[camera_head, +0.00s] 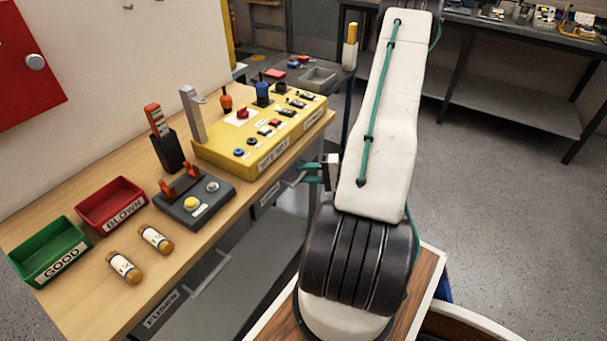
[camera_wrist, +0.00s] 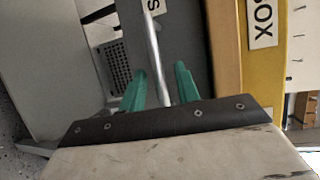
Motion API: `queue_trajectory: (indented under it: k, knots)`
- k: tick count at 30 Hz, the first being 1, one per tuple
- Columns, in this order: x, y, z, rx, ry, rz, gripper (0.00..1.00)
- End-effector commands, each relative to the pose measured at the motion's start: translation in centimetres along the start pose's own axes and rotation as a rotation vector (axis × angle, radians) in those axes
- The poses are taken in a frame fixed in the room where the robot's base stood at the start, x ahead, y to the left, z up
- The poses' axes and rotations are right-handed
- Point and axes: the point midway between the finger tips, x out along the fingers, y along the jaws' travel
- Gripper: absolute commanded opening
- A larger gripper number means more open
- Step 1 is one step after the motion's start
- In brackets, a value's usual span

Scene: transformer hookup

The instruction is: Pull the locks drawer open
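The grey locks drawer (camera_head: 267,208) is under the wooden bench top, below the yellow box; its white label is too small to read surely. In the wrist view a grey drawer front (camera_wrist: 190,55) carries a label cut off at the top edge. A pale metal bar handle (camera_wrist: 155,55) runs along it. My gripper (camera_head: 308,175) has green fingers and is at the bench's front edge. In the wrist view my gripper (camera_wrist: 160,82) is open, with the handle between its fingers and a visible gap on each side. The drawer looks shut.
The yellow box (camera_head: 260,135) sits on the bench above the drawer. A fuses drawer (camera_head: 165,308) with its own handle is nearer. Green (camera_head: 50,250) and red (camera_head: 112,203) bins, two fuses and a grey switch unit (camera_head: 195,200) stand on top. Floor to the right is clear.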

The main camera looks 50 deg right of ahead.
Motion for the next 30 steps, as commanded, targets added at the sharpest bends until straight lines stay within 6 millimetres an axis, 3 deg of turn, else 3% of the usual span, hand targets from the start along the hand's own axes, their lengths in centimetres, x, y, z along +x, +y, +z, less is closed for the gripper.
queue_trajectory:
  k: [11,15,23,30]
  knots:
    - [0.9,0.0,0.0,0.001,0.000,0.001,0.32]
    - [0.9,0.0,0.0,0.001,0.000,0.001,0.00]
    - [0.6,0.1,0.1,0.001,0.002,0.001,0.00]
    - [-1.8,0.6,1.1,0.002,0.003,0.001,0.00]
